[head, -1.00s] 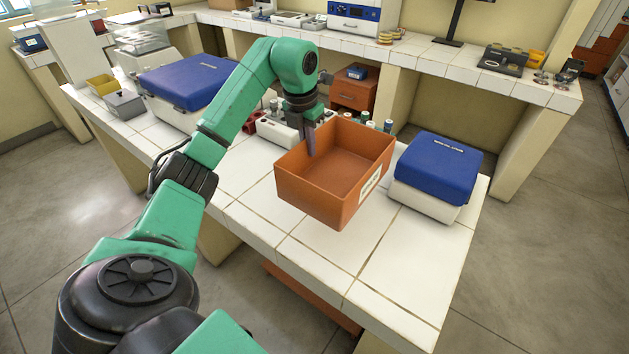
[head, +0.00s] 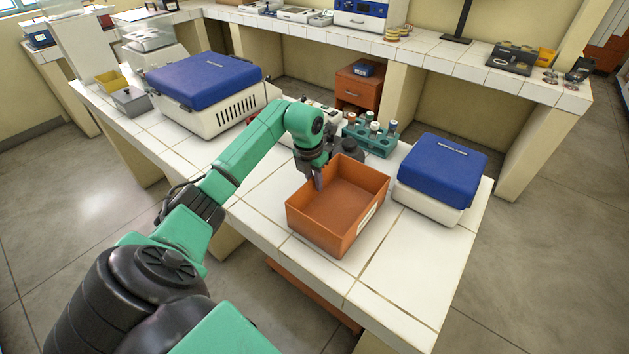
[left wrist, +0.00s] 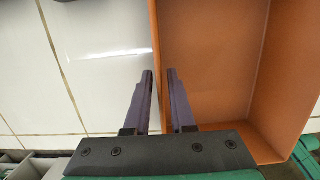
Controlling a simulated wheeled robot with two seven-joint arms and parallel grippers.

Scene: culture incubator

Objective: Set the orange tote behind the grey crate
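The orange tote (head: 345,238) is an open box low at the front of the white tiled bench; whether its base touches the tiles I cannot tell. My left gripper (head: 318,180) is at its left wall, coming from above. In the left wrist view my left gripper (left wrist: 160,75) has one finger on each side of the wall of the orange tote (left wrist: 215,60), with little gap, and looks shut on it. A small grey crate (head: 130,103) stands at the bench's far left end. My right gripper is not in view.
A blue-lidded box (head: 440,170) stands close to the right of the tote. A teal tube rack (head: 370,140) is behind it. A larger blue-topped machine (head: 205,85) stands left, beside a yellow bin (head: 110,82). Bare tiles lie in front of the tote and to its left.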

